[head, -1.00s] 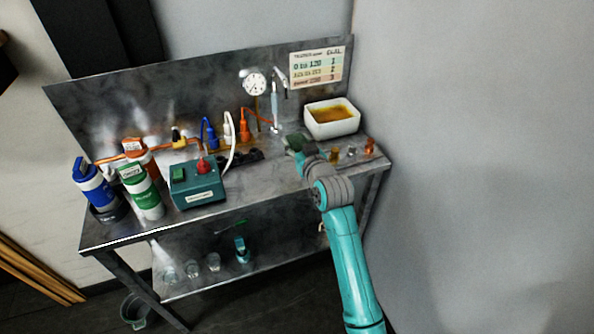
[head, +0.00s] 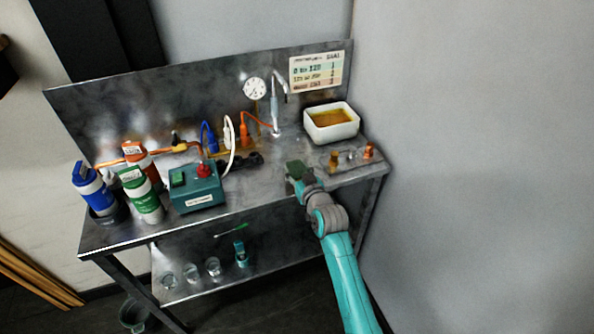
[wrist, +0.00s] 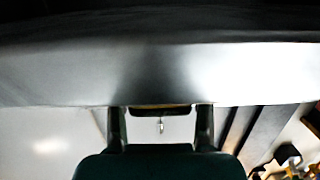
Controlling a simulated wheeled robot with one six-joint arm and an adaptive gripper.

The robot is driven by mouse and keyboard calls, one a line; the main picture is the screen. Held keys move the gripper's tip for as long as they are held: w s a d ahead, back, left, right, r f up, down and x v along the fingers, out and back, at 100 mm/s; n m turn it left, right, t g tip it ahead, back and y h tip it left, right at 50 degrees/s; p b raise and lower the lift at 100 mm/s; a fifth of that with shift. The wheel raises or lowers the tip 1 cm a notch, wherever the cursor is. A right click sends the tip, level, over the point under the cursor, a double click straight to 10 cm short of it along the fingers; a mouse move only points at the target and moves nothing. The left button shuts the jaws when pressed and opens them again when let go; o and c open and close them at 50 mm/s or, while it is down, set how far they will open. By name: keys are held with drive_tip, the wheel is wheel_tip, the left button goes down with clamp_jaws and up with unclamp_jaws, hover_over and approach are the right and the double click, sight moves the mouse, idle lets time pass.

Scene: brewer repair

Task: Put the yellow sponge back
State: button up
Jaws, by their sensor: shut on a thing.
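My gripper (head: 300,180) is above the front of the steel worktop, right of centre. It is shut on a block whose dark green face (head: 296,168) shows in the head view. I cannot tell how far the block is above the worktop.
A white basin (head: 332,133) with amber contents stands at the back right. Brass fittings (head: 334,158) lie right of my gripper. A teal box (head: 196,194) and bottles (head: 141,198) stand left. The steel worktop (head: 262,190) is bare between box and gripper. A wall bounds the right.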

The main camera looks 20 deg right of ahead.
drive_tip(key=shift+f, duration=0.15)
drive_tip(key=o, duration=0.8)
drive_tip(key=shift+o, duration=0.2)
drive_tip(key=shift+r, duration=0.2)
drive_tip(key=s+r, duration=0.1)
drive_tip(key=s, duration=1.1)
drive_tip(key=shift+r, duration=0.35)
drive_tip(key=shift+f, duration=0.1)
